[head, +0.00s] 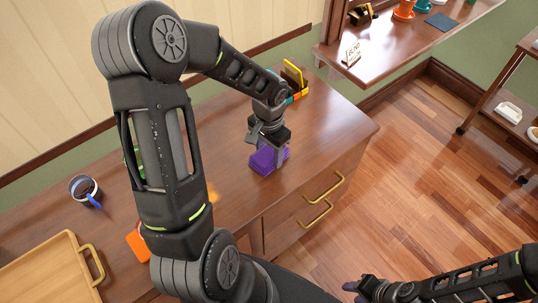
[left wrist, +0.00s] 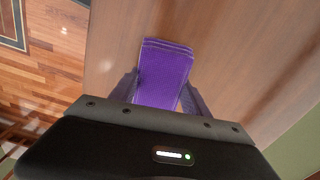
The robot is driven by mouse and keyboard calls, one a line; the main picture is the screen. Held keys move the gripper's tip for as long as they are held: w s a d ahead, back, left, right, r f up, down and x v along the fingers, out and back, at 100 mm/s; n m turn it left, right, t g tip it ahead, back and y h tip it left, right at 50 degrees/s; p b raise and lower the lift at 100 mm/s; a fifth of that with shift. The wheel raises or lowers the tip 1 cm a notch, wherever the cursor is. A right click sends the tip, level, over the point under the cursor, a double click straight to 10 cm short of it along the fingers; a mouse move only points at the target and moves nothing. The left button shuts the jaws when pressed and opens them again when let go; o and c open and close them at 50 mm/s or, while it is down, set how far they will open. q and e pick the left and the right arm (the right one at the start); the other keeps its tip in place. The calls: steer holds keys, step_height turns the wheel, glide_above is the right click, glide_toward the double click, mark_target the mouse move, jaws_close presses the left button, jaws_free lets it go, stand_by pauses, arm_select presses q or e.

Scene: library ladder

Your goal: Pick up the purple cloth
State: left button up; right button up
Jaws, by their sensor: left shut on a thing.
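The purple cloth (head: 264,160) is folded and lies at the right part of the brown wooden counter in the head view. My left gripper (head: 268,150) points down over it and is shut on it. In the left wrist view the cloth (left wrist: 164,72) sits between the two fingers, with its far end sticking out past them. Whether it touches the counter or is slightly above it, I cannot tell. My right gripper (head: 362,290) is low at the bottom of the head view, over the floor; its finger gap is not clear.
The wooden counter (head: 325,125) has drawers with brass handles. A wooden tray (head: 45,275), a dark mug (head: 85,188) and an orange item (head: 138,243) are on its left part. A yellow and black item (head: 292,75) stands behind my left gripper. A shelf (head: 400,45) is at upper right.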

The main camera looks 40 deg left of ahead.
mark_target(269, 152)
arm_select(q)
steer(key=c, duration=0.6)
step_height(269, 152, up, 10)
steer(key=shift+r+b, duration=0.1)
steer(key=shift+b, duration=0.4)
